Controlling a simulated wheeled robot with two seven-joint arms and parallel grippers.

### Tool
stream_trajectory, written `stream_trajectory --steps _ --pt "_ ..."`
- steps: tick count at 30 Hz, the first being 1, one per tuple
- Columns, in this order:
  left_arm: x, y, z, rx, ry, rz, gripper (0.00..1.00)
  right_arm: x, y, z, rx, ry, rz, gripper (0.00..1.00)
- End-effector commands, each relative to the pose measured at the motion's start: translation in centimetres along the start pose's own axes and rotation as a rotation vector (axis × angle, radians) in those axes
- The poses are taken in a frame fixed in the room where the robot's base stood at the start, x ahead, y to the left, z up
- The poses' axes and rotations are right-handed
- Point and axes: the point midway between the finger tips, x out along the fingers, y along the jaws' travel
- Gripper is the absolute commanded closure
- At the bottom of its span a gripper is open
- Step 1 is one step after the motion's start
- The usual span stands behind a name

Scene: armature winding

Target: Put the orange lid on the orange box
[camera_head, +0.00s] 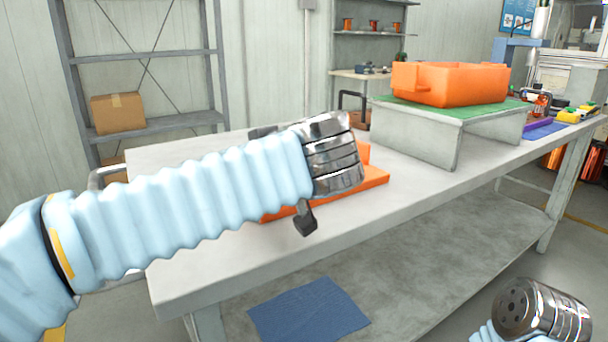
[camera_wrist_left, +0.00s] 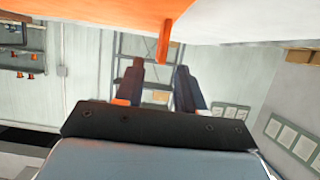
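The orange lid (camera_head: 374,178) lies on the workbench, partly hidden behind my left arm. In the left wrist view, the orange lid (camera_wrist_left: 100,14) fills the top, with a small orange tab (camera_wrist_left: 163,45) sticking out from it. My left gripper (camera_wrist_left: 160,80) is open; its two dark fingers are apart, with the tab lined up between them just past the tips and no grip on it. In the head view my left wrist covers most of that gripper. The orange box (camera_head: 450,83) stands at the right. My right wrist shows at the bottom right, but its gripper fingers are not visible.
The box sits on a green mat (camera_head: 450,108) atop a grey raised stand (camera_head: 415,135) on the workbench (camera_head: 230,262). Yellow and purple items lie beyond it at the right. A blue cloth (camera_head: 308,310) lies on the lower shelf. The bench's front strip is clear.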

Motion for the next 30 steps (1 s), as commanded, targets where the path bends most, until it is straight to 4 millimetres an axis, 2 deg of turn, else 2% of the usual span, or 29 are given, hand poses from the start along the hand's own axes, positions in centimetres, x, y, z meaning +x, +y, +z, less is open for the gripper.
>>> stream_trajectory --steps 9,18,25,26,30 --pt "4.6 0.0 0.1 -0.002 0.000 -0.004 0.62 -0.1 0.0 0.0 0.000 0.000 0.000 0.28" --pt "5.2 0.1 0.1 -0.001 0.000 -0.001 0.62 -0.1 0.0 0.0 0.000 0.000 0.000 0.28" --pt "5.2 0.1 0.1 -0.001 0.000 -0.001 0.97 -0.1 0.0 0.0 0.000 0.000 0.000 0.28" --pt "5.2 0.1 0.1 -0.001 0.000 -0.001 1.00 -0.1 0.0 0.0 0.000 0.000 0.000 0.28" --pt "5.2 0.1 0.1 -0.001 0.000 -0.001 1.00 -0.1 0.0 0.0 0.000 0.000 0.000 0.28"
